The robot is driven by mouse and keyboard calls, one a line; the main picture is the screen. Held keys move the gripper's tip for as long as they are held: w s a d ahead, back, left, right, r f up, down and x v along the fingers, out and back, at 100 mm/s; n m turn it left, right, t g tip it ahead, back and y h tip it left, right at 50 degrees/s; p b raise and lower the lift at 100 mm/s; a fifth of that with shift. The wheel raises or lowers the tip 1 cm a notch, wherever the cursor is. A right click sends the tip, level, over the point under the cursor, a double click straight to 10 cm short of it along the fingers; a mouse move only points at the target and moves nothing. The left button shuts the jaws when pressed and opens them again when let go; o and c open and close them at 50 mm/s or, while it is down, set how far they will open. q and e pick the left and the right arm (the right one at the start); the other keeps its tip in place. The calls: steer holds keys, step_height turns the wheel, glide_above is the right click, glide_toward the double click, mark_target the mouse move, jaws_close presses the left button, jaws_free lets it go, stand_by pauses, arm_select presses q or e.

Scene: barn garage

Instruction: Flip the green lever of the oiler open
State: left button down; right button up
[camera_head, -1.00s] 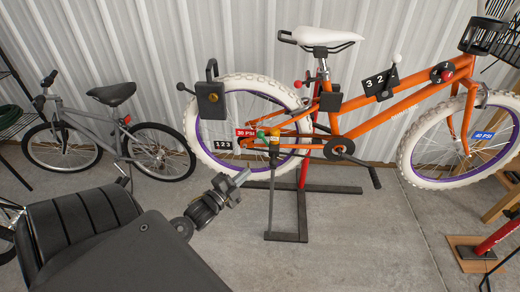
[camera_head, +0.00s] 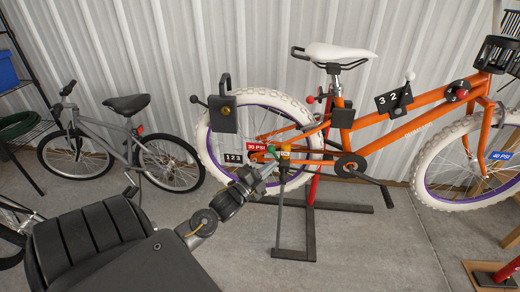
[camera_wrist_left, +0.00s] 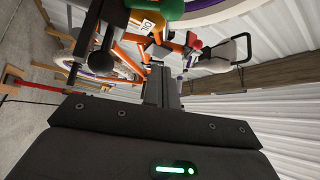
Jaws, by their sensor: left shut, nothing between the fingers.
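A small oiler with a yellow-orange top (camera_head: 285,150) is by the orange bike's rear hub. A small green part (camera_head: 270,150), apparently its lever, shows just left of the top. My left gripper (camera_head: 262,172) is shut and empty, its tip just below and left of the green part; whether they touch, I cannot tell. In the left wrist view a bright green piece (camera_wrist_left: 170,8) stands at the top edge, beyond the shut fingers (camera_wrist_left: 161,88), partly cut off by the frame. My right gripper is out of view.
The orange bike (camera_head: 405,130) hangs on a red and black stand (camera_head: 310,225). Beside the oiler are a red "30 PSI" tag (camera_head: 262,147) and a "123" tag (camera_head: 233,158). A grey bike (camera_head: 128,140) leans left.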

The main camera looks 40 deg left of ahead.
mark_target(274, 154)
arm_select(q)
steer(key=shift+w+a+f, duration=0.1)
steer(key=shift+w+a, duration=0.8)
steer(key=shift+w, duration=0.2)
steer(key=shift+w+a, duration=0.9)
steer(key=shift+w, duration=0.15)
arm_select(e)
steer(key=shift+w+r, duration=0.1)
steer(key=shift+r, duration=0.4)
arm_select(q)
steer(key=shift+b, duration=0.3)
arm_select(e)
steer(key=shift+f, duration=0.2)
